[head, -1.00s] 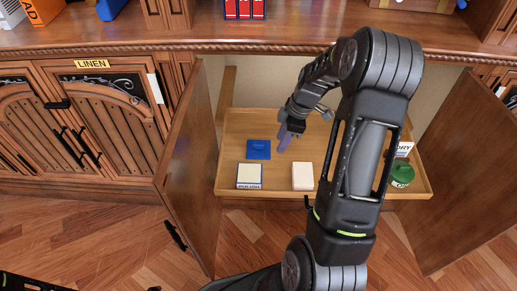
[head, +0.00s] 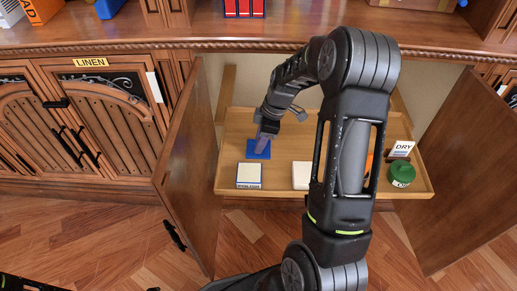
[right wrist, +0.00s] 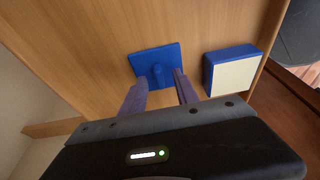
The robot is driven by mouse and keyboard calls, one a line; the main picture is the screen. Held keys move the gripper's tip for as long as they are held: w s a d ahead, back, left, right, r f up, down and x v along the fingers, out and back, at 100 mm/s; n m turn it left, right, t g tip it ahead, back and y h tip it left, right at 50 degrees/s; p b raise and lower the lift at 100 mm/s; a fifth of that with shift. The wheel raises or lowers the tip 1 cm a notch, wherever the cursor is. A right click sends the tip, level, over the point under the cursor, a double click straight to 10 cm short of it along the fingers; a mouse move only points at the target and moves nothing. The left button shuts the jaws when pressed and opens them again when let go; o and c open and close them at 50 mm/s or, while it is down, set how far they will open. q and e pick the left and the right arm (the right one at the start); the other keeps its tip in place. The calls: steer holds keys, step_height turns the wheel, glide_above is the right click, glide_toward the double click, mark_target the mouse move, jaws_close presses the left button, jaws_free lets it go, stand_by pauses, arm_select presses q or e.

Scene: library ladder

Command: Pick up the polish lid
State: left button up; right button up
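The polish lid (head: 256,149) is a flat blue square lying in the wooden tray, behind the white-topped blue polish box (head: 249,176). In the right wrist view the lid (right wrist: 168,55) shows a round blue knob standing up from it. My right gripper (head: 262,146) is over the lid and hides part of it in the head view. In the right wrist view its two purple-grey fingers (right wrist: 160,80) are apart, with the knob in line with the gap between them. The polish box (right wrist: 232,70) is right of the fingers. My left gripper is not seen.
The tray (head: 224,150) sits between open cabinet doors (head: 190,170). A white block (head: 301,175) is right of the polish box, partly behind my right arm. A green-lidded jar (head: 401,175) and a DRY card (head: 402,148) are at the tray's right.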

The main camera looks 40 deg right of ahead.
steer(key=shift+c, duration=0.6)
jaws_close()
stand_by(0.4)
